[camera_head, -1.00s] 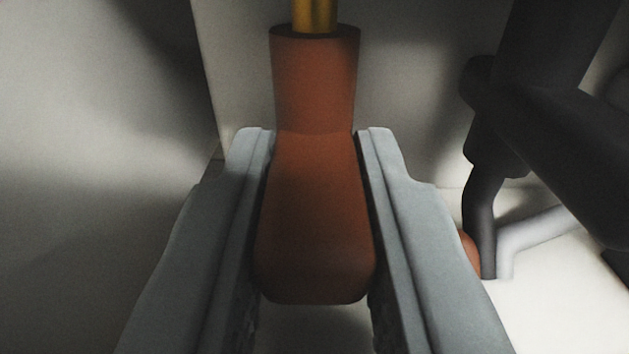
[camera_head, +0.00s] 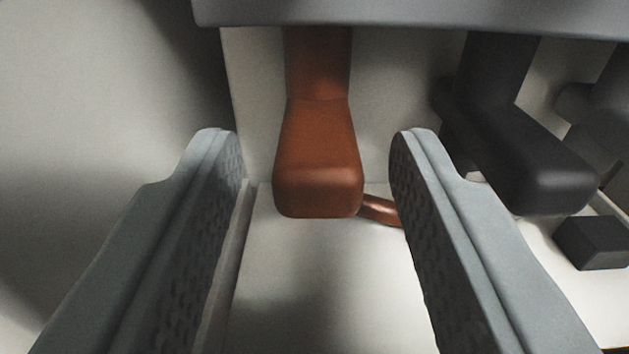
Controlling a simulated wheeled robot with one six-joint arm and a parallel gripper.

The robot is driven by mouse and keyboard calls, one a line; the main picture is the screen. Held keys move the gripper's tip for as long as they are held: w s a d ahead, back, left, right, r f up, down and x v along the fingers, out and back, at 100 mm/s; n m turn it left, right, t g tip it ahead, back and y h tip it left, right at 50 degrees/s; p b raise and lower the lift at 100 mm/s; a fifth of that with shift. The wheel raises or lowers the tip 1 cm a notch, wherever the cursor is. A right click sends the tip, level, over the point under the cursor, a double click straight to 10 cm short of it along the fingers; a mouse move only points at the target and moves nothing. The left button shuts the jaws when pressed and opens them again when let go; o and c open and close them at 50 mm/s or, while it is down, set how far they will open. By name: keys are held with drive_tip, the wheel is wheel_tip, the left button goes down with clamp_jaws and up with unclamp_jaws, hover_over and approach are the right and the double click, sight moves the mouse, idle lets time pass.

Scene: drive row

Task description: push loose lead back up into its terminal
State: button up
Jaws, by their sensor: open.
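A brown lead (camera_head: 318,150) hangs upright in the middle of the view. Its top end meets the underside of a grey block (camera_head: 420,14), which looks like the terminal; no brass tip shows below it. My gripper (camera_head: 308,140) is open, with one finger on each side of the lead and a clear gap to both. The lead's wide lower end sits between and beyond the fingertips. A thin brown cable runs from behind it to the right, partly hidden by the right finger.
A dark grey lead (camera_head: 515,150) hangs to the right, close to the right finger, with another dark part behind it. A small dark block (camera_head: 593,242) lies at the lower right. A pale wall is on the left.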

drive_tip(key=s+a, duration=0.1)
drive_tip(key=s, duration=1.4)
drive_tip(key=w+d+f+n+g+y, duration=0.1)
drive_tip(key=d+f+g, duration=0.1)
drive_tip(key=d+f, duration=0.6)
drive_tip(key=w+d+f+n+g, duration=0.15)
drive_tip(key=d+f, duration=0.25)
drive_tip(key=d, duration=0.8)
drive_tip(key=s+d+f+t, duration=0.1)
drive_tip(key=s+d+f, duration=0.3)
drive_tip(key=d, duration=0.6)
drive_tip(key=s+d+f+m+t, duration=0.1)
drive_tip(key=s+d+f, duration=0.3)
drive_tip(key=s+d, duration=0.5)
drive_tip(key=shift+s+d+f+t+y, duration=0.2)
drive_tip(key=shift+d+f+t+y, duration=0.1)
drive_tip(key=shift+d+f+t, duration=0.05)
drive_tip(key=shift+o, duration=0.8)
drive_tip(key=shift+s+d+f+m, duration=0.1)
drive_tip(key=shift+s+d+m, duration=0.15)
drive_tip(key=shift+m, duration=0.1)
